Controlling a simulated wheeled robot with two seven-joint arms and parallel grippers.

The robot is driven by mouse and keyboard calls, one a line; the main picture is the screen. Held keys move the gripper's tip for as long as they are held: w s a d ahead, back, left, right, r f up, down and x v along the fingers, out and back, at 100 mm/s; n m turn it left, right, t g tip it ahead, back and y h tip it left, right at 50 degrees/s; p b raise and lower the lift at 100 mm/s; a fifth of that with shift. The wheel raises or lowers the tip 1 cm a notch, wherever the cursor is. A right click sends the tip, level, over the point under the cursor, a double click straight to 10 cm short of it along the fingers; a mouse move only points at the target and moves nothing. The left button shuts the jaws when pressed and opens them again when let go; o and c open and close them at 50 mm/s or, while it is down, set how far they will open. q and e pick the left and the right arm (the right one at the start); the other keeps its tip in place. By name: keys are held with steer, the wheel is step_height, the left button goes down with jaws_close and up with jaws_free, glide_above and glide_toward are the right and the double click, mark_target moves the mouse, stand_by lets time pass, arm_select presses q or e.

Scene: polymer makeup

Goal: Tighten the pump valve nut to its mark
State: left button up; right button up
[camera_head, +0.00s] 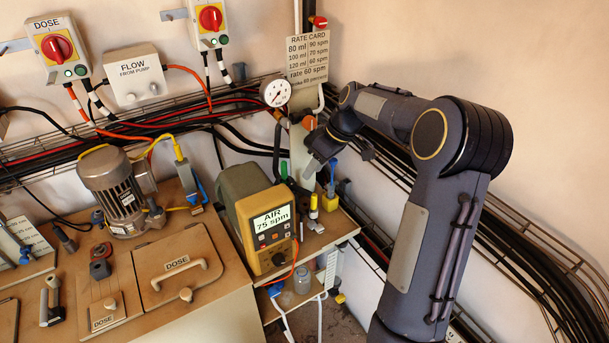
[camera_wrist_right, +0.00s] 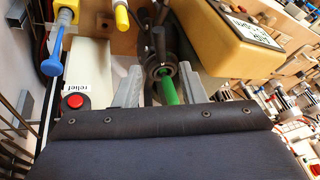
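My right gripper (camera_head: 314,172) reaches down from the right arm to the small shelf beside the yellow meter. In the right wrist view its two grey fingers (camera_wrist_right: 158,88) stand apart. Between them are a dark round nut-like fitting (camera_wrist_right: 161,71) and a green rod (camera_wrist_right: 168,88). I see gaps beside these, and no clear contact. The green piece (camera_head: 284,168) also shows in the head view. I cannot tell for sure that the dark fitting is the pump valve nut, and no mark on it is readable. My left gripper is not in view.
Close by are the yellow meter (camera_head: 267,227) reading AIR 75 spm, a white block labelled relief (camera_wrist_right: 90,70) with a red button (camera_wrist_right: 75,102), and a blue-handled valve (camera_wrist_right: 54,56). A gauge (camera_head: 276,93) and cables run behind. A DOSE lid (camera_head: 181,263) lies left.

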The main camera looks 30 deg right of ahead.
mark_target(295, 186)
steer(key=p+x, duration=0.1)
steer(key=x, duration=0.5)
steer(key=shift+w+a+f, duration=0.1)
steer(key=shift+a+f, duration=0.05)
steer(key=shift+f, duration=0.15)
jaws_close()
